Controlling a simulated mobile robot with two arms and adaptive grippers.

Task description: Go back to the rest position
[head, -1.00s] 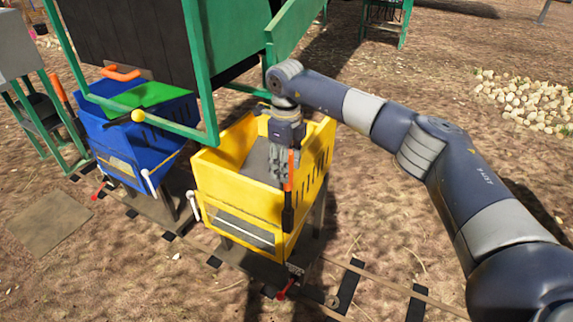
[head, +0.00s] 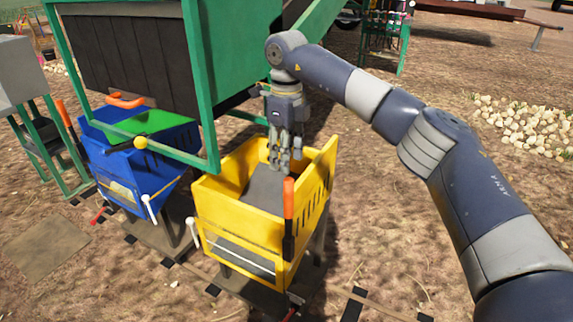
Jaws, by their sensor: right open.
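My right gripper (head: 285,158) is open and points down over the yellow cart (head: 232,215), near its back inner side. Nothing shows between its fingers. An orange-handled lever (head: 289,200) stands upright at the cart's front right side, apart from the gripper. My right arm reaches in from the right edge of the head view. My left gripper is not in view.
A blue cart (head: 140,165) stands to the left on the same track. A green frame (head: 212,120) with a dark panelled hopper (head: 140,60) rises close behind the carts. White stones (head: 520,122) lie at the right. The ground at right is mostly clear.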

